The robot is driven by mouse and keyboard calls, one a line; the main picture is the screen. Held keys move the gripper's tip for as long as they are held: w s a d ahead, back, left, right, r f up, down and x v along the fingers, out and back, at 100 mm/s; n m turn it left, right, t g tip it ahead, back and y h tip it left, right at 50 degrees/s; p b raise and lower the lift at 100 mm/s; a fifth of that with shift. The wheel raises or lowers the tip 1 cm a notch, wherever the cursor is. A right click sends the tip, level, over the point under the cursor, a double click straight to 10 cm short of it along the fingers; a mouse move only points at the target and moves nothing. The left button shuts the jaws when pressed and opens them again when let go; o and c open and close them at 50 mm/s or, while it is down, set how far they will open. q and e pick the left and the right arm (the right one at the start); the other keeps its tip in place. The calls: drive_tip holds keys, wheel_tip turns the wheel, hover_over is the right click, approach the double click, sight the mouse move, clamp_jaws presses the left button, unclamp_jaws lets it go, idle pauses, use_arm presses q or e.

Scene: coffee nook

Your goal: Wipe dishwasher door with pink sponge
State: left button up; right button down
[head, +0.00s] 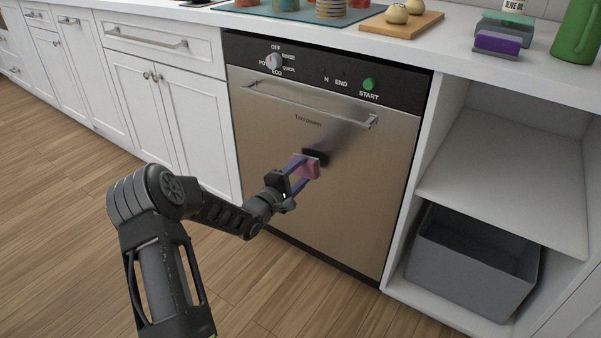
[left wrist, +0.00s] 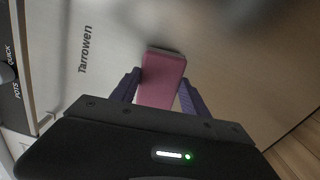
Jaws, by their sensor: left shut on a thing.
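The stainless steel dishwasher door (head: 330,210) is closed, with a bar handle across its top and a dark smudge or reflection near its middle. My left gripper (head: 305,171) is shut on the pink sponge (head: 306,165) in front of the middle of the door. In the left wrist view the pink sponge (left wrist: 161,80) sits between the two purple fingers, with its dark far edge toward the door (left wrist: 225,90). The sponge looks at or very near the door surface; I cannot tell whether it touches. My right gripper is not in view.
The door's bar handle (head: 308,103) sticks out above the sponge. An open shelf unit with a grey bin (head: 470,265) stands to the right. The floor in front is clear.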

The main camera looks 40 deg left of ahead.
sight(314, 175)
use_arm(q)
drive_tip(key=shift+w+b, duration=0.3)
drive_tip(key=shift+w, duration=0.65)
drive_tip(key=shift+s+d+p, duration=0.1)
drive_tip(key=shift+d+p, duration=0.2)
drive_tip(key=shift+d, duration=1.7)
drive_tip(key=shift+a, duration=0.1)
drive_tip(key=shift+a, duration=1.95)
drive_tip(key=shift+s, duration=0.1)
